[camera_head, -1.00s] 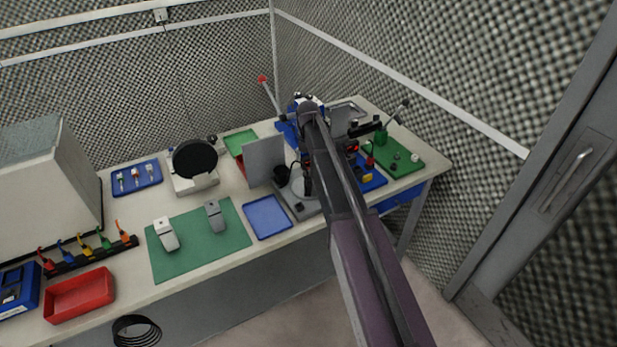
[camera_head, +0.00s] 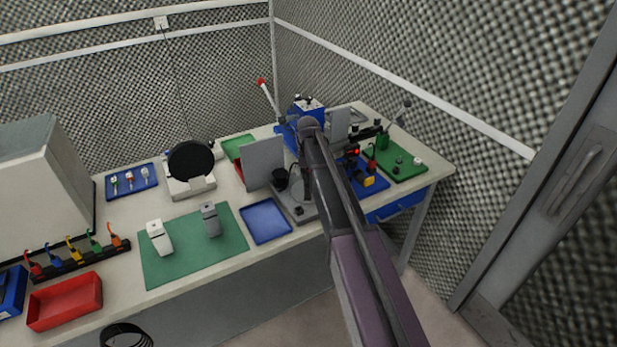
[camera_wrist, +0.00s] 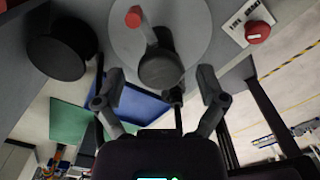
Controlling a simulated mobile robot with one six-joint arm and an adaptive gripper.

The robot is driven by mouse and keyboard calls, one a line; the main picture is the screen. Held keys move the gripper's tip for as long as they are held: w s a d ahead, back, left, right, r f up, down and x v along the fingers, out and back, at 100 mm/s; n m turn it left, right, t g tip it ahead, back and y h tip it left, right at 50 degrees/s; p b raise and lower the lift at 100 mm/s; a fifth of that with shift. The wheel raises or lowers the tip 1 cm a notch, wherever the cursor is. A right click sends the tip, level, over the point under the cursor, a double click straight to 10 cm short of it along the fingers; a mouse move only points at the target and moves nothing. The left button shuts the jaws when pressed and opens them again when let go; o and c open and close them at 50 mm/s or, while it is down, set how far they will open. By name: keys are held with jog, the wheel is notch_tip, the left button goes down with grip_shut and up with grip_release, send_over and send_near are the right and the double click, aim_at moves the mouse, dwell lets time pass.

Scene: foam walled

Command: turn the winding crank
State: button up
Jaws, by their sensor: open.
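In the wrist view a pale round disc (camera_wrist: 188,22) carries a dark grey upright cylinder (camera_wrist: 160,70) and a grey piece with a red tip (camera_wrist: 133,17). These look like the winding crank; which part is the handle I cannot tell for sure. My gripper (camera_wrist: 161,82) is open, with one finger on each side of the cylinder in the picture. I cannot tell whether the fingers are level with it or above it; no contact shows. In the head view my arm hides the disc and gripper; the grey base plate (camera_head: 302,211) shows.
A black cup (camera_wrist: 62,48) stands left of the disc in the wrist view, and a red button (camera_wrist: 257,31) on a labelled plate stands right. In the head view an upright grey panel (camera_head: 263,162) is close by. A blue tray (camera_head: 266,222) lies in front.

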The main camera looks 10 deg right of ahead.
jog(key=c, duration=1.1)
jog(key=shift+c, duration=0.2)
jog(key=shift+s+m, duration=0.1)
jog(key=shift+m, duration=0.7)
